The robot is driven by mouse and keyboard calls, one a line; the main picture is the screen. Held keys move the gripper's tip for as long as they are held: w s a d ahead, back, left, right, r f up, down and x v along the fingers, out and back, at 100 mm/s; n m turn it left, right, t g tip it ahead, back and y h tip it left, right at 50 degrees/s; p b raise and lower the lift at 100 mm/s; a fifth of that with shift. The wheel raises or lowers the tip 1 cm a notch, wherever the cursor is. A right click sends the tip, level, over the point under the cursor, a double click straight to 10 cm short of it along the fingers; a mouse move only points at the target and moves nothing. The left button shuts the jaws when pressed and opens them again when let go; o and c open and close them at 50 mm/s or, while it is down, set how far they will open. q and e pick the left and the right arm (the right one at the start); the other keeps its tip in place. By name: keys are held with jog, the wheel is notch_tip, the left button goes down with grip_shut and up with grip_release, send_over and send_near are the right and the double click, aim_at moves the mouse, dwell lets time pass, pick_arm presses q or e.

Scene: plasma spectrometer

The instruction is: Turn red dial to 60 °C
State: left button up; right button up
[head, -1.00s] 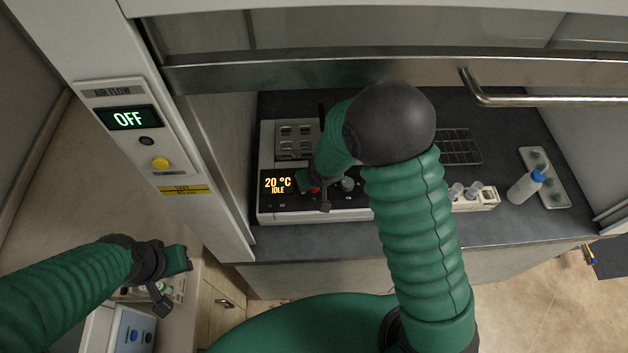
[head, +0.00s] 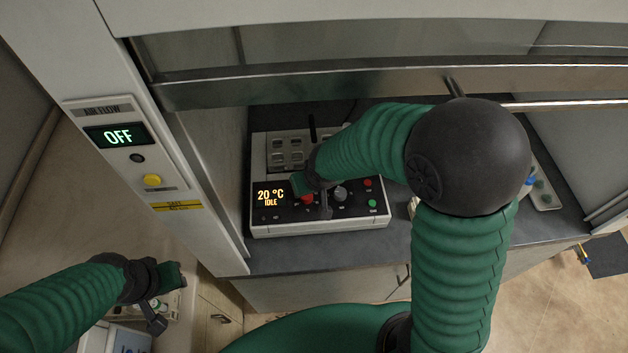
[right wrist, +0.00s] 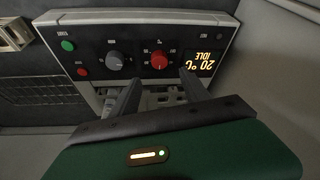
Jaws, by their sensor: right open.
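The red dial (head: 307,199) is on the dark front panel of the white hotplate unit (head: 318,230), right of its orange display (head: 271,195), which reads 20 °C IDLE. In the right wrist view the dial (right wrist: 159,59) appears just beyond the open fingertips of my right gripper (right wrist: 160,80), roughly centred between them. The fingers look apart from it, and nothing is between them. In the head view my right gripper (head: 312,194) hangs over the panel at the dial. My left gripper (head: 162,298) is low at the left, away from the unit; its jaw state is unclear.
A grey dial (head: 340,194), a red button (head: 367,183) and a green button (head: 372,203) are right of the red dial. A metal block (head: 290,150) sits on the unit. The raised sash (head: 300,85) is above. My right arm hides much of the bench.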

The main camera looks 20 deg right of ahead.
jog(key=v, duration=0.7)
jog(key=shift+p, duration=0.35)
